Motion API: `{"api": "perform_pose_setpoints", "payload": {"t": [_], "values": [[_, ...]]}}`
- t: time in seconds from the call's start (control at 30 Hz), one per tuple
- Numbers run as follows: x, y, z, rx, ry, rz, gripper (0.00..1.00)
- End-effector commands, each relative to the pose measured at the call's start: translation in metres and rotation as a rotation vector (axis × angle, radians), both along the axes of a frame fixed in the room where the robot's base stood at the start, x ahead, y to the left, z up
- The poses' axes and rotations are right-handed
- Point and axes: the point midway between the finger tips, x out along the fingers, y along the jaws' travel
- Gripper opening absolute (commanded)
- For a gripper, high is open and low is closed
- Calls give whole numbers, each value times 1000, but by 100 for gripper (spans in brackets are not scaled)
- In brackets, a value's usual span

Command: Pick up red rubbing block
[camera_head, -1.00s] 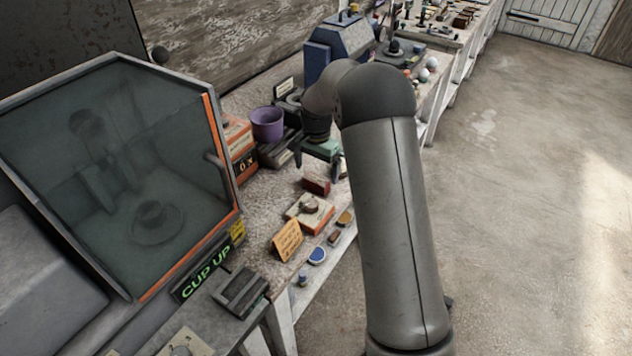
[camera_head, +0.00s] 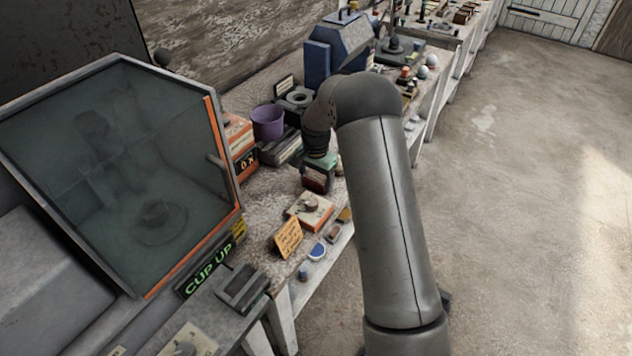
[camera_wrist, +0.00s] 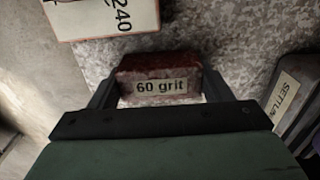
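The red rubbing block (camera_head: 317,180) lies on the bench below my wrist in the head view. In the wrist view the block (camera_wrist: 158,68) shows its dark red top and a pale label reading "60 grit". My gripper (camera_wrist: 160,80) has one dark finger on each side of the block, with narrow gaps that seem to show between fingers and block. The gripper looks open around it. In the head view my gripper (camera_head: 318,172) is down at the block, and its fingers are partly hidden.
A white-and-orange box (camera_head: 311,212) stands just in front, its "240" side (camera_wrist: 115,18) near the left finger in the wrist view. A dark labelled case (camera_wrist: 298,95) is at right. A purple bucket (camera_head: 267,123) stands behind. An orange sign (camera_head: 288,239) stands nearer.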

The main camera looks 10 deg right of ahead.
Motion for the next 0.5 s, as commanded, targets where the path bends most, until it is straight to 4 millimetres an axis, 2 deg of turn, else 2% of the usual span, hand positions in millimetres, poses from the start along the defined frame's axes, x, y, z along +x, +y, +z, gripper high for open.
{"api": "perform_pose_setpoints", "payload": {"t": [0.3, 0.5], "values": [[0, 0, 3, 0, -1, 0, 42], [1, 0, 20, 0, -4, 1, 42]]}}
